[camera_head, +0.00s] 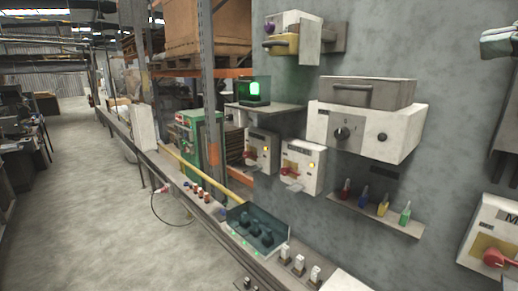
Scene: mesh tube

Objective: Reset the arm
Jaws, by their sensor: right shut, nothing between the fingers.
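I cannot make out either of my grippers or arms in the head view. No object is named by the task. The grey wall (450,90) carries several devices. A large white box with a black knob (367,132) and a grey handled lid sits in the middle of it. Two smaller white boxes with red handles hang lower left, one of them the nearer switch box (302,166). A lit green lamp (255,90) stands on a shelf to their upper left.
A narrow ledge runs along the wall with a dark teal box (256,230) on it. A small shelf (376,212) holds several coloured-handled tools. A white box with a red handle (492,240) is at the right edge. The floor (90,200) at left is open.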

